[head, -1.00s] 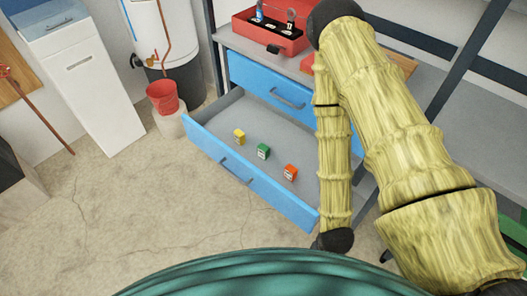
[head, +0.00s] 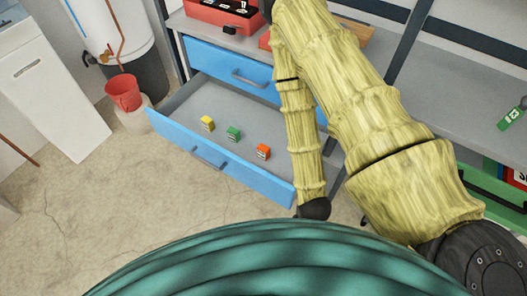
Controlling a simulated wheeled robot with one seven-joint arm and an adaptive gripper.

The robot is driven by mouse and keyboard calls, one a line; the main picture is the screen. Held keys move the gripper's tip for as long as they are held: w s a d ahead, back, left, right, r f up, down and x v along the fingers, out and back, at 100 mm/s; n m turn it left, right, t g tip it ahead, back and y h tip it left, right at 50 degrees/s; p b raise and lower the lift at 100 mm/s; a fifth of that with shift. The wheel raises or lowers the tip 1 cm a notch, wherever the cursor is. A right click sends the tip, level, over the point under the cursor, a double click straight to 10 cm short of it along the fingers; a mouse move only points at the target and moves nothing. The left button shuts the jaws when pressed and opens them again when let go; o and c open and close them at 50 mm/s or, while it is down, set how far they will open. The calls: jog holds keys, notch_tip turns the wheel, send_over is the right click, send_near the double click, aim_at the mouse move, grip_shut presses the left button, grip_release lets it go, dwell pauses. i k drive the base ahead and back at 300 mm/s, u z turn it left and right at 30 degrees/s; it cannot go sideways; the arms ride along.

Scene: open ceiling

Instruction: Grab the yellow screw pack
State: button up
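The yellow screw pack (head: 207,123) is a small box in the open lower blue drawer (head: 225,166), the leftmost of three packs in a row. A green pack (head: 233,134) and an orange-red pack (head: 263,151) lie to its right on the grey drawer floor. My arm, with a yellow bark-like surface, crosses the right of the view, to the right of the packs. My gripper's fingers are not visible, and nothing touches the yellow pack.
A closed blue drawer (head: 229,69) sits above the open one. A red toolbox (head: 216,14) stands on the worktop. A red bucket (head: 123,93) stands left of the drawer. Concrete floor (head: 75,205) in front is clear.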

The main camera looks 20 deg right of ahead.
aim_at(208, 124)
jog(key=u, duration=3)
jog(key=k, duration=1.5)
jog(key=z, duration=1.25)
